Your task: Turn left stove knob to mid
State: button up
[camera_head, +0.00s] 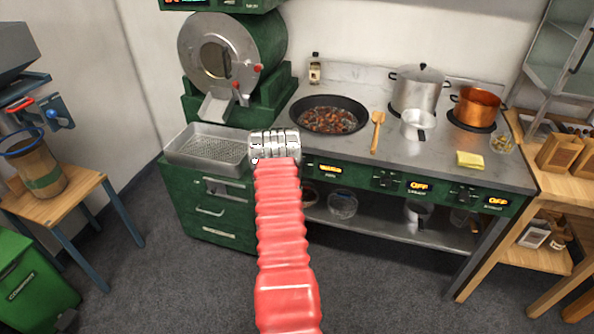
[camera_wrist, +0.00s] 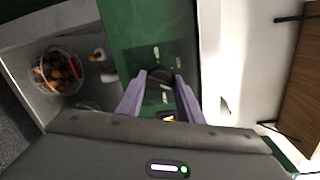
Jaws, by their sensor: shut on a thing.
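The left stove knob, a dark round knob (camera_wrist: 160,76), shows between the fingertips of my gripper (camera_wrist: 161,80) on the green front panel. The two pale purple fingers are shut on it, one on each side. In the head view my red arm reaches to the stove's left front and hides the knob and fingertips. Right beside it an amber display (camera_head: 330,169) is lit, its word too small to read surely. It also shows partly between the fingers in the wrist view (camera_wrist: 168,118). The middle knob (camera_head: 387,180) and right knob (camera_head: 464,194) have displays reading OFF.
A dark pan (camera_head: 330,101) of chestnuts stands on the stove's left, a wooden spatula (camera_head: 377,132) beside it. A steel pot (camera_head: 419,88) and a copper pot (camera_head: 477,106) stand further right. A perforated metal tray (camera_head: 180,148) lies left of my arm.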

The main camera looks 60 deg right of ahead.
jog(key=shift+s+d, duration=0.15)
jog(key=shift+s, duration=0.05)
jog(key=o, duration=1)
jog(key=shift+w, duration=0.1)
jog(key=v, duration=1.4)
